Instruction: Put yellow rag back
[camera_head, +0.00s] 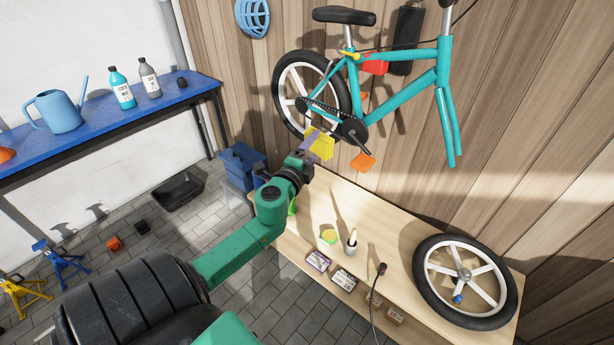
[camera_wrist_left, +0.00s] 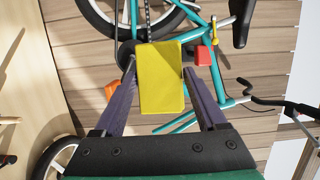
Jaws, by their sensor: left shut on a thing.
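The yellow rag (camera_head: 321,144) is a flat rectangular block shape. My left gripper (camera_head: 309,147) is shut on it and holds it in the air in front of the bicycle's rear wheel and crank. In the left wrist view the rag (camera_wrist_left: 161,78) sits between the two purple fingers of the left gripper (camera_wrist_left: 158,80). The teal bicycle (camera_head: 414,94) hangs at the wooden wall behind it. My right gripper is not in view.
The wooden workbench (camera_head: 404,246) below holds a loose wheel (camera_head: 465,281), a cup with a brush (camera_head: 350,246), a yellow-green round item (camera_head: 328,236) and small boxes (camera_head: 344,280). An orange block (camera_head: 363,162) shows below the crank. A blue table (camera_head: 100,125) stands left.

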